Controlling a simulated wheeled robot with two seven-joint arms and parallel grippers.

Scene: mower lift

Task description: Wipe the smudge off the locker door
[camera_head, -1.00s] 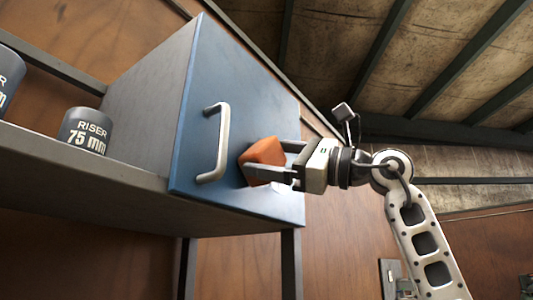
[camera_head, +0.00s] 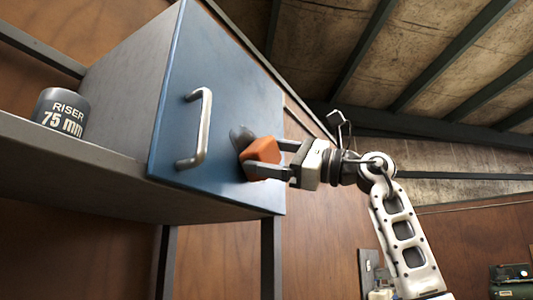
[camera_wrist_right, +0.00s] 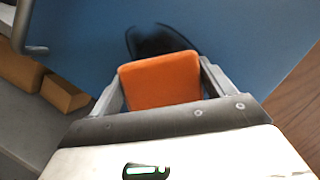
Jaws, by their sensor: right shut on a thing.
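The locker door (camera_head: 215,95) is blue and shut, with a dark smudge (camera_head: 239,136) to the right of its handle. My right gripper (camera_head: 263,158) is shut on an orange block-shaped sponge (camera_head: 262,150) in front of the door, just right of and below the smudge. In the right wrist view the sponge (camera_wrist_right: 160,82) sits between the fingers and the smudge (camera_wrist_right: 155,40) shows just beyond it, partly hidden. I cannot tell whether the sponge touches the door. My left gripper is not in view.
A metal bar handle (camera_head: 199,130) stands out from the door, left of the sponge. A dark "RISER 75 mm" cylinder (camera_head: 62,112) stands on the shelf (camera_head: 75,160) left of the locker. The space right of the door looks open.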

